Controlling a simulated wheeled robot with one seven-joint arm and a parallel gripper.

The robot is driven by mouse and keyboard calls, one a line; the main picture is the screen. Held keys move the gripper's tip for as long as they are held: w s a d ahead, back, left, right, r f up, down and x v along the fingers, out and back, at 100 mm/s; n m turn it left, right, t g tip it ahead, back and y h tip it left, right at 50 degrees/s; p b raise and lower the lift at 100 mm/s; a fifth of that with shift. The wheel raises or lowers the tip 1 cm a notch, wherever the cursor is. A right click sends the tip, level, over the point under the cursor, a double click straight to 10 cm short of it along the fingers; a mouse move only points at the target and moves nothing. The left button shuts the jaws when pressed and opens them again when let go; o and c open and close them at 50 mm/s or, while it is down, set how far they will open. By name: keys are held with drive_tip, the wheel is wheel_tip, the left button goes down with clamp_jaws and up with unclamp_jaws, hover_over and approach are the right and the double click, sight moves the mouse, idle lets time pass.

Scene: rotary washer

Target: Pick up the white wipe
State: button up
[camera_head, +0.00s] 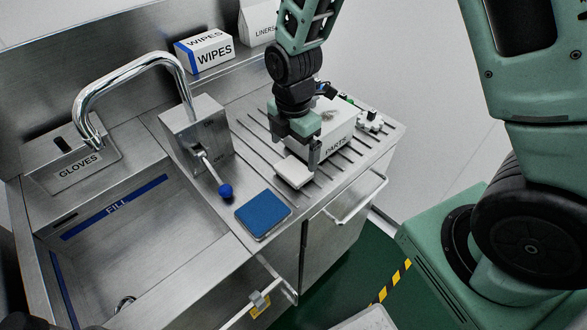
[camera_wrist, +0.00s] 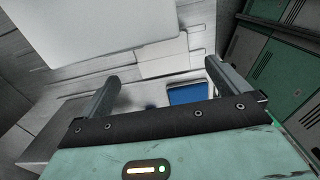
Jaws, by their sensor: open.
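The white wipe (camera_head: 292,172) is a small flat folded piece lying on the slotted steel counter, between the blue pad and the PARTS box. My gripper (camera_head: 297,158) points down just above it, over its far side, and hides part of it. In the wrist view the two fingers of my gripper (camera_wrist: 162,72) are spread wide. The white wipe (camera_wrist: 165,57) shows beyond and between the fingertips. The fingers do not appear closed on anything. I cannot tell exactly how high the fingertips are above the counter.
The white PARTS box (camera_head: 327,128) stands close behind my gripper. A blue pad (camera_head: 263,214) lies at the counter's front, left of the wipe. A lever with a blue knob (camera_head: 226,190) and a steel faucet (camera_head: 130,62) stand left. A WIPES box (camera_head: 205,52) sits on the back ledge.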

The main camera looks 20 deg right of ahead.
sight(294, 169)
drive_tip(key=shift+s+f+p, duration=0.15)
drive_tip(key=shift+f+p, duration=0.6)
drive_tip(key=shift+f, duration=2.25)
drive_tip(key=c, duration=1)
